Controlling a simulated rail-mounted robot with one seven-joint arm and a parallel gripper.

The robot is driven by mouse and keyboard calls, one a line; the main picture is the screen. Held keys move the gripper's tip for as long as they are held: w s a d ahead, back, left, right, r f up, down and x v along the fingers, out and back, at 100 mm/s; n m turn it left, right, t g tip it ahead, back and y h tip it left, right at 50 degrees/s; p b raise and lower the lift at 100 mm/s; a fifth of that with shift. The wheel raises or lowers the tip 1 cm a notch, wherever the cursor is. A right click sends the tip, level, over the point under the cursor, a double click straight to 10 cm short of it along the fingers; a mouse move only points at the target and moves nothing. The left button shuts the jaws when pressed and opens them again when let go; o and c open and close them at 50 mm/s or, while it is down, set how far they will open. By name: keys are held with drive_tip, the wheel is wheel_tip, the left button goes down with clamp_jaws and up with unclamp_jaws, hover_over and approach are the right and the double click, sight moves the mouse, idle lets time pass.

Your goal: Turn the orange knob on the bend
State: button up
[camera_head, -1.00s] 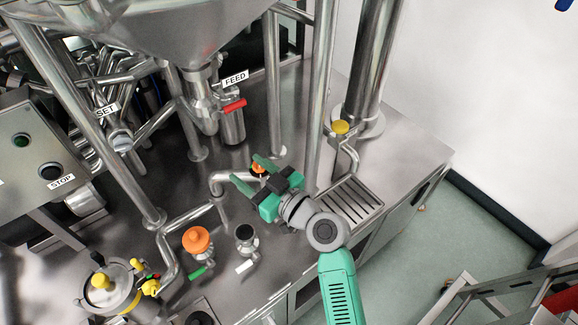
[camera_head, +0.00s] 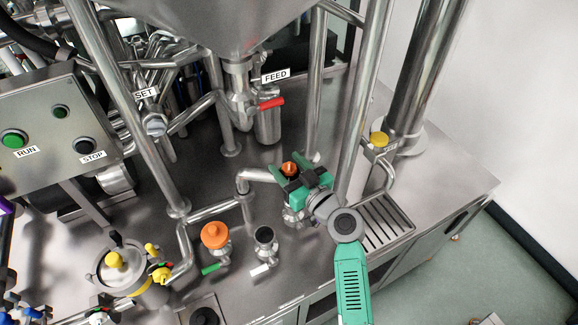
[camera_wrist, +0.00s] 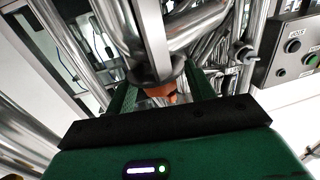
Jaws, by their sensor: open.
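The orange knob on the bend (camera_head: 290,168) is a small orange cap where the steel pipe turns, just behind my gripper. My gripper (camera_head: 293,172) is green and black and is open, with its fingers around the knob's place. In the wrist view the knob (camera_wrist: 161,91) shows orange between the two green fingers (camera_wrist: 160,95), partly hidden by the black palm edge and a dark ring. Whether the fingers touch it I cannot tell.
A larger orange knob (camera_head: 215,235) and a black knob (camera_head: 265,236) stand on valves to the left. A steel post (camera_head: 362,115) rises just right of my gripper. A drain grate (camera_head: 383,225) lies at right. The red FEED handle (camera_head: 271,104) is behind.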

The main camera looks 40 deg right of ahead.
drive_tip(key=shift+c, duration=0.3)
drive_tip(key=c, duration=0.9)
drive_tip(key=shift+r+p, duration=0.1)
drive_tip(key=shift+p, duration=0.2)
